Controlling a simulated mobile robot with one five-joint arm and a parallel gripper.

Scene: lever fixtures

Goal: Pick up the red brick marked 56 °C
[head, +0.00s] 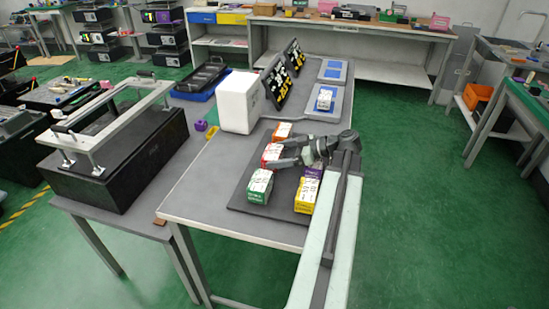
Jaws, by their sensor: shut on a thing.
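The red brick (268,156) with a white label sits at the left side of a dark mat (283,211) on the grey table. Its printed marking is too small to read. My gripper (275,153) reaches in from the right, with its fingers closed on the red brick. The fingers cover part of it. I cannot tell whether it is clear of the mat.
An orange brick (282,130) stands behind, a green brick (259,187) in front, and purple (312,171) and yellow (305,196) bricks at the right under my arm. A white box (239,103) stands behind left. Blue trays (332,71) lie farther back.

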